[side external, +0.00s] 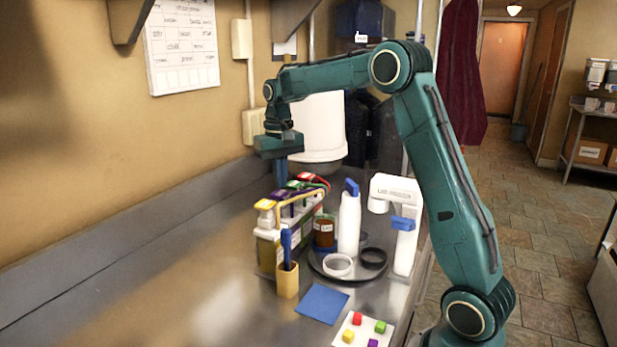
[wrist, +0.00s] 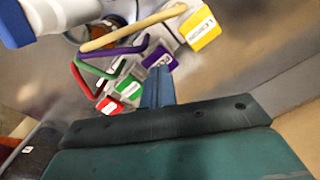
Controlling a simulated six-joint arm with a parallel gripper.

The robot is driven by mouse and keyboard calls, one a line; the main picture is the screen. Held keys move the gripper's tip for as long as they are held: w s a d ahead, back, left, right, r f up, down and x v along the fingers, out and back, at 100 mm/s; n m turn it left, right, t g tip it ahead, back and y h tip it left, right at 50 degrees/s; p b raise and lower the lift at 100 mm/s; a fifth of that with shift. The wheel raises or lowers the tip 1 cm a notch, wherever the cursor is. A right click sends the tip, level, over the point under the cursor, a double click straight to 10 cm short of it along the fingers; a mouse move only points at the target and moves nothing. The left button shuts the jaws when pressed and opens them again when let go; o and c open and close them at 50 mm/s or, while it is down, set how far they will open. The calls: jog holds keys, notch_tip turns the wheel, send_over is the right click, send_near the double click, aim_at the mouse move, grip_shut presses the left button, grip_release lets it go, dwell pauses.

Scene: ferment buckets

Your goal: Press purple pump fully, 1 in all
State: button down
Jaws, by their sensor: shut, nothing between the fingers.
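The purple pump (side external: 280,195) is second in a row of pump bottles, between the yellow pump (side external: 265,204) and the green pump (side external: 293,185). In the wrist view its purple head (wrist: 158,57) with a white label lies just past my fingertips, and a purple spout runs from it to the left. My gripper (side external: 282,181) points down above the row, with its blue fingers shut and empty. In the wrist view the fingertips (wrist: 158,70) overlap the near edge of the purple head. I cannot tell whether they touch it.
The red pump (side external: 305,177) stands at the far end of the row. A white bottle (side external: 349,222), an amber jar (side external: 324,232) and rings share a dark round tray (side external: 352,277). A tan holder (side external: 288,280) stands in front. The counter at the left is clear.

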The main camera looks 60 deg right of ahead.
aim_at(281, 193)
jog(key=shift+f, duration=1.85)
jog(key=shift+r, duration=1.85)
jog(key=shift+r, duration=0.1)
notch_tip(281, 193, up, 6)
jog(key=shift+f, duration=0.1)
dwell(0.8)
